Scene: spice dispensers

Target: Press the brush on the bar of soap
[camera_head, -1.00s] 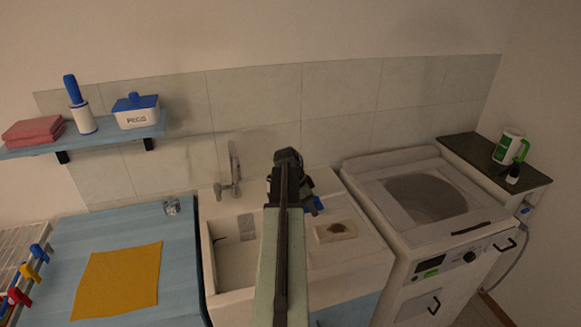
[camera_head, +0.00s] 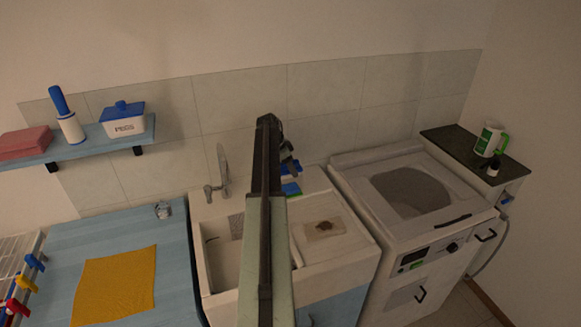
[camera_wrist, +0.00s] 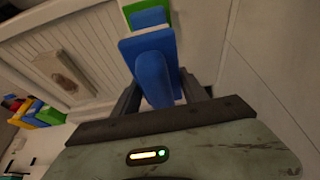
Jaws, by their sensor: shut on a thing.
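My gripper (camera_wrist: 160,88) is shut on the blue handle of the brush (camera_wrist: 150,60), with a dark finger on each side of it. In the head view the brush (camera_head: 291,168) shows as a bit of blue beside my dark arm, above the sink's back ledge. Just below it in that view is a blue piece with green edging, which looks like the soap (camera_head: 291,188) in a green dish. In the wrist view the soap (camera_wrist: 150,16) is partly hidden behind the brush. I cannot tell whether brush and soap touch. My arm hides part of the gripper in the head view.
A stained pale cloth (camera_head: 325,228) lies on the ribbed drainboard right of the basin (camera_head: 220,262). The tap (camera_head: 222,172) stands behind the basin. The washing machine (camera_head: 412,205) is to the right. A blue counter with a yellow cloth (camera_head: 115,287) is to the left.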

